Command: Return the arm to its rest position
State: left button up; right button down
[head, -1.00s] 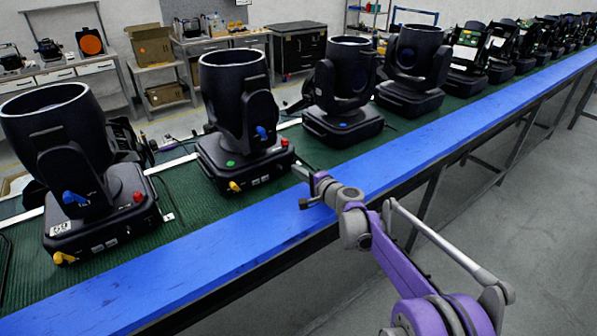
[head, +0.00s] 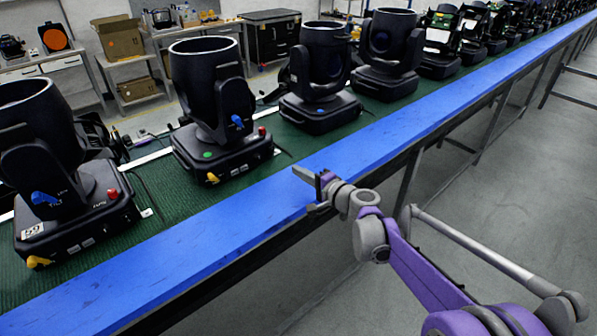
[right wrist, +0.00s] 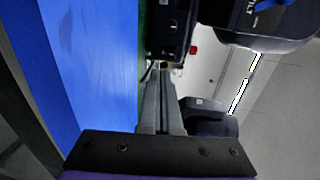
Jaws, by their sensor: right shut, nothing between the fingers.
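My right gripper (head: 306,178) is shut and empty in the head view, over the blue front edge (head: 235,225) of the long bench. In the right wrist view its fingers (right wrist: 163,92) lie together. Its purple and grey arm comes in from the lower right. The nearest par can, a black lamp with a green dot (head: 215,110), stands on the green mat beyond the gripper, apart from it. Another par can (head: 65,190) with a "59" label stands at the left. My left gripper is not in view.
More par cans (head: 322,78) stand in a row along the green mat (head: 160,195) toward the upper right. A cardboard box (head: 118,38) sits on a side bench behind. The grey floor (head: 500,200) at the right is open apart from the bench's legs.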

jog(key=s+n+g+h+p, duration=0.2)
jog(key=s+n+g, duration=0.3)
jog(key=s, duration=1.3)
jog(key=s+d+f+n+g+h+p, duration=0.1)
jog(key=s+d+f+n+h, duration=0.2)
jog(key=s+d, duration=0.3)
jog(key=s+d+f+n+g+h+p, duration=0.1)
jog(key=s+d+f+h, duration=0.3)
jog(key=s, duration=1.2)
jog(key=shift+s+d+f+n+g+h+p, duration=0.2)
jog(key=shift+d+f+n+g+h+p, duration=0.15)
jog(key=shift+d+f+n, duration=0.6)
